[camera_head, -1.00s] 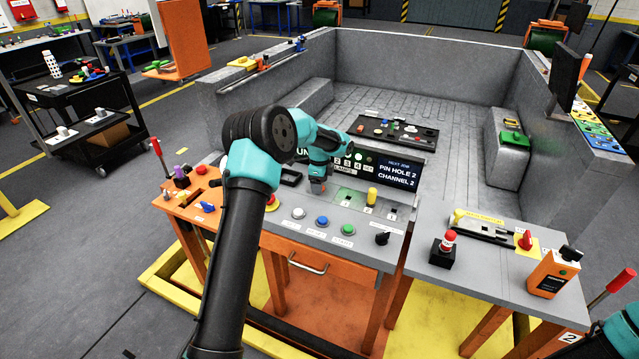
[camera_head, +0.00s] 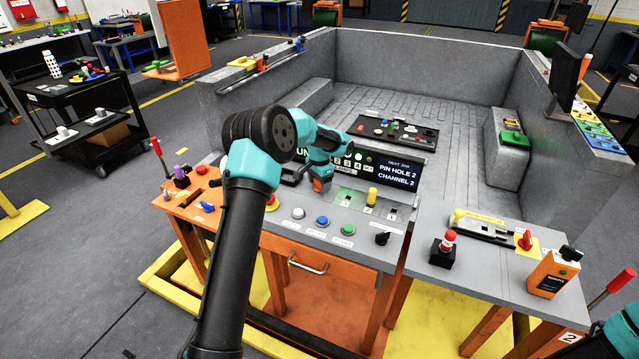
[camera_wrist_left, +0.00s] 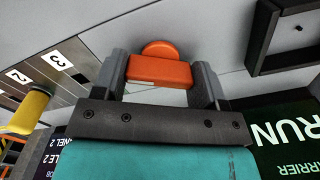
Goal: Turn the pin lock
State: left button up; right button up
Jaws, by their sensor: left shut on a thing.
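An orange knob (camera_wrist_left: 160,70) with a rounded back edge, which looks like the pin lock, sits on the grey panel beside the slot marked 3. My left gripper (camera_wrist_left: 158,82) has its two fingers on either side of the knob and is shut on it. In the head view my left gripper (camera_head: 320,186) is at the back of the grey console (camera_head: 290,235), with a bit of orange at its tips. A yellow pin (camera_head: 372,195) stands upright by the mark 2; it also shows in the left wrist view (camera_wrist_left: 30,110). My right gripper is out of view.
White, blue and green buttons (camera_head: 322,222) and a black knob (camera_head: 382,238) line the console front. A display (camera_head: 398,170) reading "PIN HOLE 2, CHANNEL 2" stands behind. A black square frame (camera_wrist_left: 285,35) is close to the left gripper. A red-topped post (camera_head: 448,241) stands right.

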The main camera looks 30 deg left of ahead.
pick_arm(q)
jog(key=n, duration=0.5)
jog(key=shift+n, duration=0.4)
jog(key=o, duration=0.9)
jog(key=shift+o, duration=0.2)
jog(key=shift+r, duration=0.15)
notch_tip(320, 180, up, 17)
dwell(0.6)
